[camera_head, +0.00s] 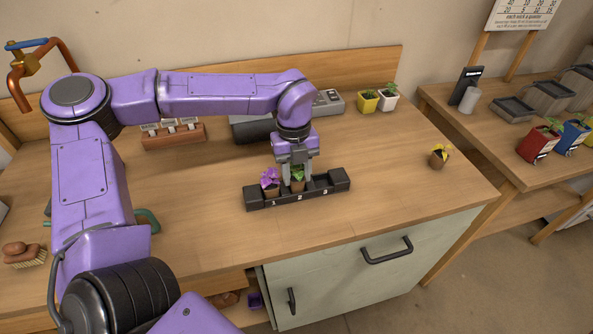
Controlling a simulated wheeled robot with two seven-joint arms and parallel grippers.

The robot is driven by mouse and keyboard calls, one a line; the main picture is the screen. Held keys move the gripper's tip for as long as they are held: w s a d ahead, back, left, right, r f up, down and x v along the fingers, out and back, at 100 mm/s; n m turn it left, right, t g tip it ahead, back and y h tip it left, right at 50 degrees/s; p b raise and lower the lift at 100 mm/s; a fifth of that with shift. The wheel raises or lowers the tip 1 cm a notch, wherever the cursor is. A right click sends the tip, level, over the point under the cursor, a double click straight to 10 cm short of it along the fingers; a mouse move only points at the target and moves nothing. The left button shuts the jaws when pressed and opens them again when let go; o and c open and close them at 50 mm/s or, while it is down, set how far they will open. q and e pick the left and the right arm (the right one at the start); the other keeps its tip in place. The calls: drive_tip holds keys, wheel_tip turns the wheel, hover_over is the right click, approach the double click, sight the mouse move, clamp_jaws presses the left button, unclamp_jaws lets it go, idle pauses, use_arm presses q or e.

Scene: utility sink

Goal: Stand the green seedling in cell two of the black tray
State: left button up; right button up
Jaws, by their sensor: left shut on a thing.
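The black tray (339,178) lies on the wooden counter, with its cells numbered along the front face. A purple seedling (270,181) stands in the left cell, cell one. The green seedling (298,176) is at the middle cell, cell two, looking upright. My left gripper (297,180) points down from above and is shut on the green seedling. Whether its pot touches the cell floor is hidden by the tray's front wall and the fingers. The right cell, cell three, looks empty. My right gripper is not in view.
Yellow and white pots (367,102) stand at the back beside a grey device (328,104). A wooden rack (173,136) is behind my arm. The counter in front of the tray is clear.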

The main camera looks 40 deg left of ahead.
sight(295, 172)
use_arm(q)
drive_tip(key=shift+f, duration=0.3)
drive_tip(key=shift+f, duration=0.1)
drive_tip(key=shift+f, duration=0.15)
drive_tip(key=o, duration=1.1)
drive_tip(key=shift+c, duration=0.2)
wheel_tip(295, 172, up, 12)
drive_tip(key=a, duration=0.1)
drive_tip(key=shift+w+r+b, duration=0.25)
drive_tip(key=shift+w+b, duration=0.05)
drive_tip(key=shift+w, duration=0.05)
